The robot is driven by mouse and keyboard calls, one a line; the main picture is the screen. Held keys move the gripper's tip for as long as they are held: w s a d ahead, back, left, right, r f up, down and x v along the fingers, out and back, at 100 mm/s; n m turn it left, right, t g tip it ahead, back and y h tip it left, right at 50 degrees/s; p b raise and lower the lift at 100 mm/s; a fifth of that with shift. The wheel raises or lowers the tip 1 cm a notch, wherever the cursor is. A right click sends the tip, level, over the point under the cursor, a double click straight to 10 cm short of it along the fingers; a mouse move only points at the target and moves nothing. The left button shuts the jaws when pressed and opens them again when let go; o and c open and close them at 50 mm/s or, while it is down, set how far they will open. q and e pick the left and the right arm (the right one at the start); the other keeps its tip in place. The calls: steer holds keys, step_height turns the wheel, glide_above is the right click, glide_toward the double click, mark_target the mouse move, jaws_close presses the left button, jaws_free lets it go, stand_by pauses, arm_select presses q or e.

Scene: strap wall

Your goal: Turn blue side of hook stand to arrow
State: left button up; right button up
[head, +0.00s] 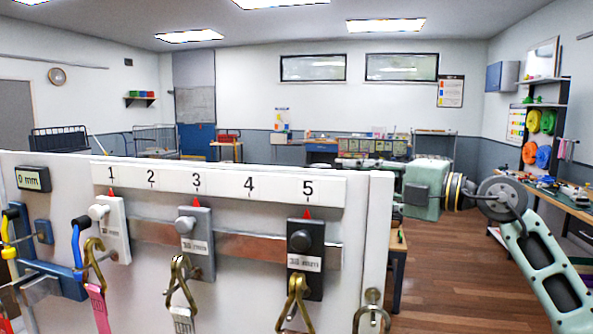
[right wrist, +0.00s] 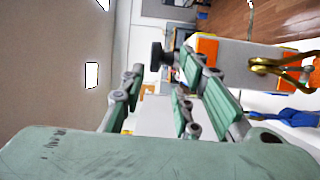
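A blue metal frame (head: 40,265) with a blue-tipped hook (head: 77,240) and a yellow-tipped hook (head: 7,238) stands at the left edge of the head view, partly cut off. Whether it is the hook stand is unclear. Small red arrows (head: 307,214) point up at a number strip (head: 220,184) on the white panel. My right gripper (head: 375,164) is at the panel's far right side in the head view, its lower part hidden. My left gripper is not in view.
The white panel (head: 370,235) fills the near left. It carries sliders with knobs (head: 300,241) and brass hooks (head: 296,298). The right wrist view shows a grey block (right wrist: 248,52) with orange patches, a dark knob (right wrist: 158,56) and a brass hook (right wrist: 283,68). Open wooden floor (head: 465,265) lies right.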

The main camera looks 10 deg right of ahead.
mark_target(327, 166)
steer(key=p+x, duration=0.1)
steer(key=x, duration=0.3)
steer(key=r+p+x, duration=0.1)
steer(key=x, duration=0.1)
steer(key=shift+p, duration=0.35)
steer(key=shift+w+a, duration=0.35)
steer(key=c, duration=0.6)
jaws_close()
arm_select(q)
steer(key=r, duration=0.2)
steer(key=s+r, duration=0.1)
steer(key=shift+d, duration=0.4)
